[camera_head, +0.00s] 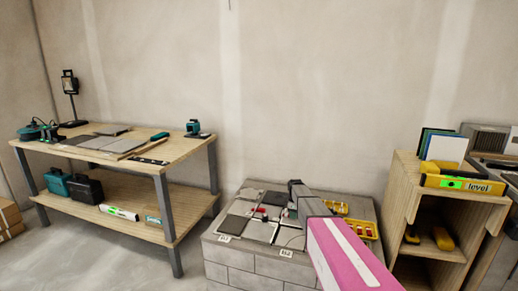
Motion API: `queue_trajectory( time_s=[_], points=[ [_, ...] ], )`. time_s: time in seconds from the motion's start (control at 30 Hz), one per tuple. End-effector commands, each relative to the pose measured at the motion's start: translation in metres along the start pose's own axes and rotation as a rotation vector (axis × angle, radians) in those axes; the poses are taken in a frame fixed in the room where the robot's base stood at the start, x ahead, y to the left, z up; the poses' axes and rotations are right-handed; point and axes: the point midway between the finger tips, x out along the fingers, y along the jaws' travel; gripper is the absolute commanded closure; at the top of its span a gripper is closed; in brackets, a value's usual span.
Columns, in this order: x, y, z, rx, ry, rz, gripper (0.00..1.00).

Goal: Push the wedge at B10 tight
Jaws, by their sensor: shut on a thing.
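The tiled block (238,256) stands low at the bottom middle, with grey and dark tiles on its top and small white labels on its front edge, too small to read. My gripper (282,213) is over these tiles, small and partly hidden by my dark wrist. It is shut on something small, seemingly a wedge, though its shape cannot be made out. Small red pieces (260,211) show at the tile joints just left of my gripper. I cannot tell which of them is at B10, or how tightly it sits.
Yellow trays (360,229) with small parts sit on the block's right side. A wooden shelf unit (402,176) with a yellow level (462,184) stands at the right. A workbench (180,152) with tools and tiles stands at the left. Floor is clear between bench and block.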

Motion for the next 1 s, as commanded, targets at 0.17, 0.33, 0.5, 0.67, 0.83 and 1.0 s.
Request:
queue_trajectory(
  time_s=[0.17, 0.33, 0.5, 0.67, 0.83, 1.0],
  points=[
    [-0.0001, 0.0000, 0.0002, 0.000, 0.000, 0.000, 0.97],
    [-0.0001, -0.0001, 0.0018, 0.000, 0.000, 0.000, 0.97],
    [0.0000, -0.0001, 0.0040, 0.000, 0.000, 0.000, 0.97],
    [0.0000, -0.0001, 0.0059, 0.000, 0.000, 0.000, 0.97],
    [0.0000, -0.0001, 0.0079, 0.000, 0.000, 0.000, 0.97],
    [0.0000, -0.0001, 0.0099, 0.000, 0.000, 0.000, 0.97]
  ],
)
